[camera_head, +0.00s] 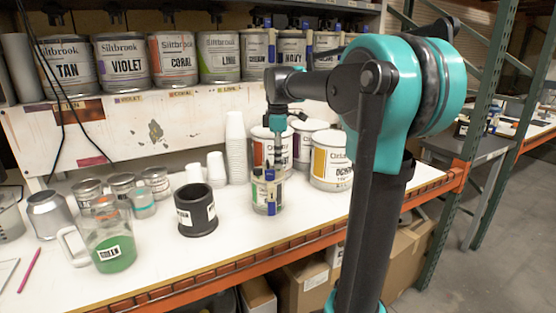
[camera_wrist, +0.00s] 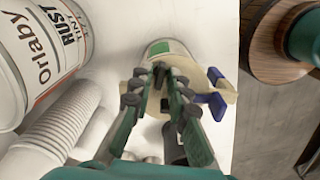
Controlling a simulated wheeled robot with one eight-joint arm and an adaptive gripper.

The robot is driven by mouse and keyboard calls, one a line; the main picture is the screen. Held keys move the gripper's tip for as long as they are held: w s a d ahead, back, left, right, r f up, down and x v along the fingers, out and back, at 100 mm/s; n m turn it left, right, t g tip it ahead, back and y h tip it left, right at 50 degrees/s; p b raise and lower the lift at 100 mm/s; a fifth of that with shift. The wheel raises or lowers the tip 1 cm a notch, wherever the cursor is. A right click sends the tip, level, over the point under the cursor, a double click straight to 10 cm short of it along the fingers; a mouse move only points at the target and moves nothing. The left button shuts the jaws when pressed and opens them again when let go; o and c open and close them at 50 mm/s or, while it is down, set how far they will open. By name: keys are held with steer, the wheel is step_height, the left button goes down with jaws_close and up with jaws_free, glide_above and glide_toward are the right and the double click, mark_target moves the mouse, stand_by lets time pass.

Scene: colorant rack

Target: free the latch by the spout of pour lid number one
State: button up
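A small can (camera_head: 267,208) with a green label stands on the bench. It carries a beige pour lid with blue parts, seen in the wrist view as a beige lid (camera_wrist: 193,78) with a blue latch piece (camera_wrist: 214,100) on its right side. The can's green label (camera_wrist: 168,47) shows beyond the lid. No number can be read on the lid. My gripper (camera_wrist: 165,72) points down over the lid, its fingertips together left of the blue piece. Whether they touch the lid cannot be told. The fingers hide the lid's middle and the spout.
Large paint cans, one the Rust tin (camera_wrist: 45,45), stand close behind. Stacked white cups (camera_wrist: 58,120) are near my gripper's left. A black cup (camera_head: 196,210) and a green-filled jug (camera_head: 110,243) stand further left. Open bench lies in front, up to the orange edge.

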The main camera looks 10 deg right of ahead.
step_height(320, 180, up, 12)
stand_by(0.5)
